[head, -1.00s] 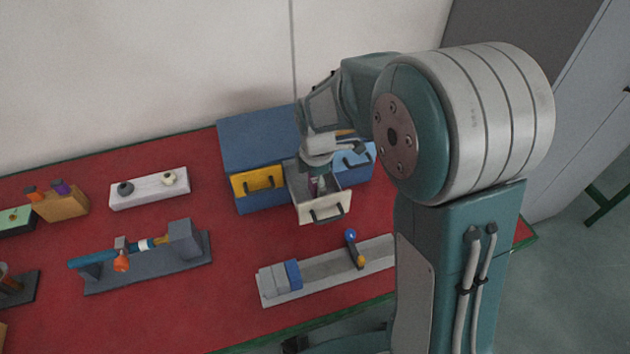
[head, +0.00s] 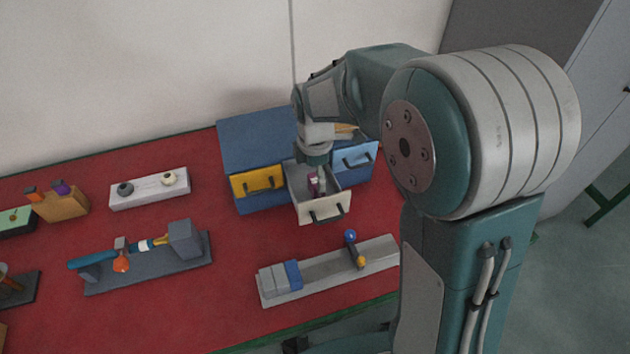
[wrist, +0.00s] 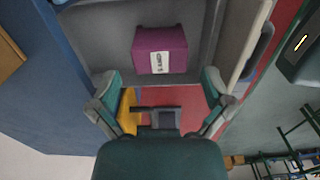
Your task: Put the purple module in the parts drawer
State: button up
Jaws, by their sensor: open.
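The purple module (wrist: 161,50) with a white label lies inside the open parts drawer (wrist: 100,40) in the wrist view. In the head view a small part of the module (head: 313,184) shows inside the drawer, below my gripper. The drawer has a white front with a dark handle (head: 335,207) and is pulled out of the blue cabinet. My gripper (wrist: 160,85) is open, with its two fingers spread apart and the module beyond the fingertips. No finger touches the module in the wrist view. In the head view my gripper (head: 318,175) points down into the drawer and partly hides its inside.
The blue cabinet (head: 258,145) also has a yellow drawer (head: 258,180) and a light blue drawer (head: 355,158). A grey rail fixture (head: 325,273) lies in front. A dark fixture (head: 150,262) and a white block (head: 150,190) stand to the left on the red table.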

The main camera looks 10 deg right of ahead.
aim_at(314, 180)
notch_tip(314, 180, up, 8)
jog(key=s+d+r+m+t, duration=0.2)
jog(key=s+d+r+m, duration=0.1)
jog(key=s+m, duration=0.7)
jog(key=s+d+r+m+t, duration=0.3)
jog(key=s+d+m, duration=0.3)
jog(key=s+m, duration=0.4)
jog(key=shift+t, duration=0.3)
jog(key=shift+w, duration=0.1)
dwell(0.4)
